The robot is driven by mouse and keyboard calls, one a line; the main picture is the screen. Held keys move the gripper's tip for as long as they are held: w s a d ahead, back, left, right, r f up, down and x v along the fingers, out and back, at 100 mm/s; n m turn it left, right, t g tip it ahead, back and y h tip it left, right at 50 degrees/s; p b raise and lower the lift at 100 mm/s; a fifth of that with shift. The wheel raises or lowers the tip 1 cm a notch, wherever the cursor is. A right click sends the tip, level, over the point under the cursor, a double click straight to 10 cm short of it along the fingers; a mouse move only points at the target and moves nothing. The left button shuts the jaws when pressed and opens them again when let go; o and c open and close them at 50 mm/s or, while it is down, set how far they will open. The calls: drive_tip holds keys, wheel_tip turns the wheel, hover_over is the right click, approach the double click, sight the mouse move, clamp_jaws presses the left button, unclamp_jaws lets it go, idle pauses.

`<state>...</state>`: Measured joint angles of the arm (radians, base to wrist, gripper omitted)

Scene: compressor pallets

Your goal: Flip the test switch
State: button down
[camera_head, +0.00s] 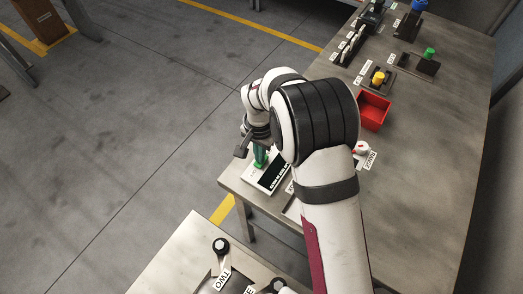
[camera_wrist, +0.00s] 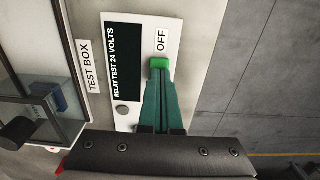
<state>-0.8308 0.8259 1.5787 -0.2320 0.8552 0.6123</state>
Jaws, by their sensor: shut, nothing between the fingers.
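The test panel (camera_wrist: 111,15) is a white plate with a black display reading "RELAY TEST 24 VOLTS". A bright green switch (camera_wrist: 158,63) sits on it below the word "OFF" in the wrist view. My gripper (camera_wrist: 160,76) has dark green fingers, shut and empty, with the tips right at the switch's lower edge; I cannot tell whether they touch it. The fingers hide the panel below the switch. In the head view my gripper (camera_head: 260,163) is over the panel (camera_head: 254,179) at the table's near left corner; my arm hides part of it.
A grey round knob (camera_wrist: 123,110) is beside the fingers, and a "TEST BOX" label (camera_wrist: 89,66) is left of the panel. A glass-sided case (camera_wrist: 45,110) stands further left. A red bin (camera_head: 374,110) is on the table beyond my arm. Floor lies open left of the table.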

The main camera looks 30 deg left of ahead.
wheel_tip(320, 180, up, 14)
drive_tip(key=s, duration=0.2)
drive_tip(key=shift+s, duration=0.35)
drive_tip(key=shift+f, duration=0.1)
drive_tip(key=s+d+r+m+y, duration=0.1)
drive_tip(key=s+d+r+m, duration=0.2)
drive_tip(key=d, duration=0.9)
drive_tip(key=s+d+r+m, duration=0.1)
drive_tip(key=s+d+r, duration=0.25)
drive_tip(key=d, duration=0.85)
drive_tip(key=s+d+f+m, duration=0.1)
drive_tip(key=s+d, duration=0.5)
drive_tip(key=s, duration=0.2)
drive_tip(key=shift+s+f+m+y, duration=0.2)
drive_tip(key=shift+s+m+y, duration=0.1)
drive_tip(key=shift+y, duration=0.1)
